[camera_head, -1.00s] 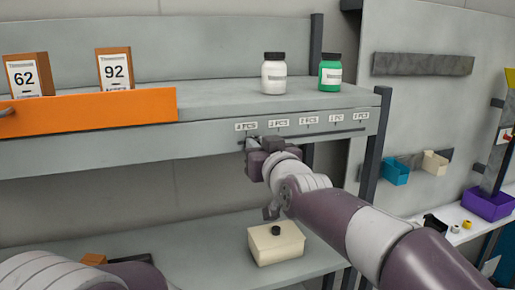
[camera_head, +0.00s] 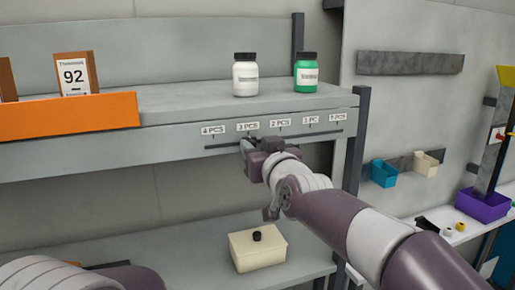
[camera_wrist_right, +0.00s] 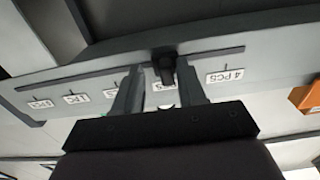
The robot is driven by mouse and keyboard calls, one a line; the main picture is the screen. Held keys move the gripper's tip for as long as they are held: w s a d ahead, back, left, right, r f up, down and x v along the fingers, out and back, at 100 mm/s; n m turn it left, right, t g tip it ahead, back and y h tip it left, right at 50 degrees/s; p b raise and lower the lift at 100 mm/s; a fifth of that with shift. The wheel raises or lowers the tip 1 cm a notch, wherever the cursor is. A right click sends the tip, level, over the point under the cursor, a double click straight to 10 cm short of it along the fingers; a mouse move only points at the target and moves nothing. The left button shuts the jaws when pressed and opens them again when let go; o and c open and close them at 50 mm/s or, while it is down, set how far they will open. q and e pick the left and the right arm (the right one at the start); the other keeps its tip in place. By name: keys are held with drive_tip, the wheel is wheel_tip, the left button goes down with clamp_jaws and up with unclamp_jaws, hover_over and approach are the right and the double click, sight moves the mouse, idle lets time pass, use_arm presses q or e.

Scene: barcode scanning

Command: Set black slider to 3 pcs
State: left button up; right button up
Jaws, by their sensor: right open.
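The black slider (camera_wrist_right: 166,68) sits on the dark rail on the shelf front, in line with the partly hidden second label from 4 PCS in the right wrist view. In the head view the labels run from 4 PCS (camera_head: 213,130) at the left, through 3 PCS (camera_head: 247,127) and 2 PCS (camera_head: 280,123), to lower counts. My right gripper (camera_head: 248,143) is at the rail just below the 3 PCS label and hides the slider there. In the right wrist view its open fingers (camera_wrist_right: 160,72) stand on both sides of the slider; contact is unclear. My left gripper is out of view.
A white bottle (camera_head: 246,76) and a green bottle (camera_head: 306,73) stand on the shelf above the rail. An orange bin (camera_head: 70,117) is at the left. A cream box with a black knob (camera_head: 258,252) rests on the lower shelf.

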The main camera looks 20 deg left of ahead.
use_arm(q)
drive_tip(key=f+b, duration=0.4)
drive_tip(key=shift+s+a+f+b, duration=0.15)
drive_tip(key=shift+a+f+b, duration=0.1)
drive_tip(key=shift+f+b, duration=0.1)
use_arm(e)
drive_tip(key=v, duration=1.2)
drive_tip(key=shift+s, duration=0.35)
drive_tip(key=shift+d, duration=0.1)
